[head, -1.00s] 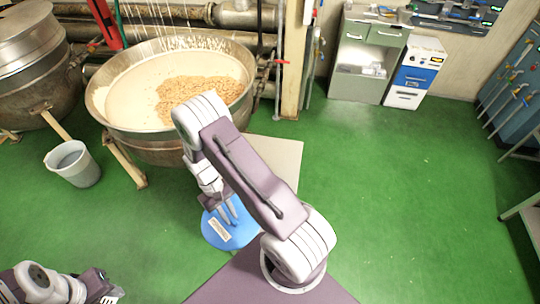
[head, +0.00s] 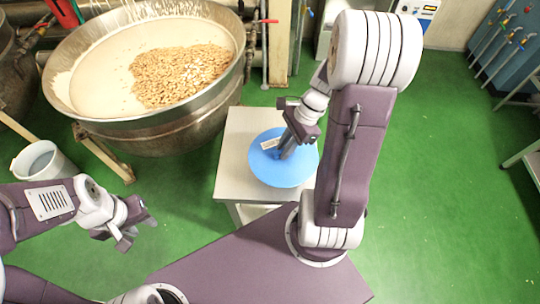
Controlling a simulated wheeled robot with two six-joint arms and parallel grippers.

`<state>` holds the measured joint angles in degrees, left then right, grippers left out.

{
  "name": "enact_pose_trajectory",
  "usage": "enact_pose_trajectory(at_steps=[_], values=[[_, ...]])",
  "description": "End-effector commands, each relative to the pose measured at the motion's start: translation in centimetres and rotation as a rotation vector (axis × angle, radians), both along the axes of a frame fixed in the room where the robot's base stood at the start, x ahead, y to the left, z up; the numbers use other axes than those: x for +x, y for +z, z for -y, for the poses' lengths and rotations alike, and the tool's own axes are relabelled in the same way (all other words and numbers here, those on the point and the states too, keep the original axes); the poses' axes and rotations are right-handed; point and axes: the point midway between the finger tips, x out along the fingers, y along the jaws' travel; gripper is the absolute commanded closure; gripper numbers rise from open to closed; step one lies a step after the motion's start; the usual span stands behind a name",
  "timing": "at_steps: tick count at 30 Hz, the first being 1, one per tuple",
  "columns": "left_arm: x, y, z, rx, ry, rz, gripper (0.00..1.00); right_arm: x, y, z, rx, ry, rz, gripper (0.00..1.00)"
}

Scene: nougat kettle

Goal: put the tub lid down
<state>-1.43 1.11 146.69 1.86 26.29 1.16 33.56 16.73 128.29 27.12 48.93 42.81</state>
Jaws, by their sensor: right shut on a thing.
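The tub lid is a round blue disc (head: 278,174) with a white label, seen in the head view over a small light-grey table (head: 232,172). My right gripper (head: 284,154) is shut on the lid near its middle, and its fingers hide part of the lid. I cannot tell whether the lid touches the tabletop or hangs just above it. My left gripper (head: 137,232) is open and empty over the floor at the lower left, apart from everything.
A large metal kettle (head: 160,130) with cream nougat and nuts stands behind and left of the table. A grey bucket (head: 42,162) stands at the far left.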

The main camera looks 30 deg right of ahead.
Motion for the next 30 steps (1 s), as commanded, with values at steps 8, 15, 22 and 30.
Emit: enact_pose_trajectory(at_steps=[8,15,22,30], values=[[0.0,-2.8,0.0,0.000,0.000,0.001,0.64,-1.4,0.8,0.8,-0.003,-0.422,0.001,1.00],[0.0,-3.1,0.0,0.000,0.000,0.001,0.64,0.7,-0.5,0.8,-0.001,-0.431,-0.005,1.00],[0.0,-3.7,0.0,0.000,0.000,0.001,0.64,7.1,-4.3,1.1,-0.002,-0.428,-0.005,1.00],[0.0,-3.7,0.0,0.000,0.000,0.001,0.64,10.3,-6.1,1.3,-0.004,-0.431,-0.002,1.00]])
